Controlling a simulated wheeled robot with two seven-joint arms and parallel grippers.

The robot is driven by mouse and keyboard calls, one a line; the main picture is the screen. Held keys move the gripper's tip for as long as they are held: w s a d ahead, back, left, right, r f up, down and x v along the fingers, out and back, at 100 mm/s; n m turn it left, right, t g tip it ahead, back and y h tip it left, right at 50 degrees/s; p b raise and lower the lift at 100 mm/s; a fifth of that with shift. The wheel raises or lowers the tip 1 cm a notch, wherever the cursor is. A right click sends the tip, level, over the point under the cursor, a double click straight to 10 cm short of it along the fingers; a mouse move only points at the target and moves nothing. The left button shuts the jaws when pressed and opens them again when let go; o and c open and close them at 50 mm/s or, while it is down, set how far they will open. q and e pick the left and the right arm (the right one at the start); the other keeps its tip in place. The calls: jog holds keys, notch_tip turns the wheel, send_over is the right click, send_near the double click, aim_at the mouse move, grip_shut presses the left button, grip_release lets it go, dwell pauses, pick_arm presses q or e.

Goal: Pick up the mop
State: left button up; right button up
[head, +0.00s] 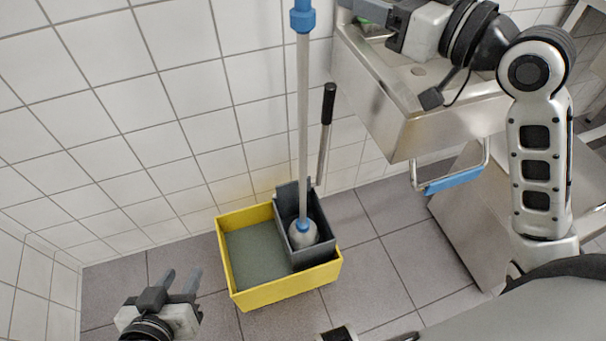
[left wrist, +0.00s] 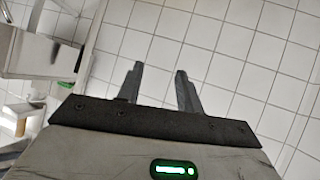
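The mop stands upright, its pale handle (head: 303,120) rising past the top of the head view, with a blue collar near the top. Its whitish head (head: 303,235) sits in the dark grey wringer (head: 318,255) of the yellow bucket (head: 285,292). My left gripper (head: 182,276) is open and empty, low and to the left of the bucket, well apart from the mop. Its two spread fingers also show in the left wrist view (left wrist: 159,70), with only tiled wall behind them. My right gripper (head: 372,10) is at the top, over the sink and right of the handle; its fingers are unclear.
A black-tipped lever (head: 327,115) rises behind the wringer. White tiled wall stands behind and left; grey floor between my left gripper and the bucket is clear.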

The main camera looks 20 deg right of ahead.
jog(key=x, duration=0.3)
jog(key=p+x, duration=0.1)
jog(key=x, duration=0.3)
jog(key=r+p+x, duration=0.1)
jog(key=x, duration=0.3)
jog(key=shift+d, duration=0.15)
jog(key=shift+w+a+f, duration=0.15)
jog(key=shift+w+a, duration=0.1)
jog(key=shift+w, duration=0.3)
grip_shut()
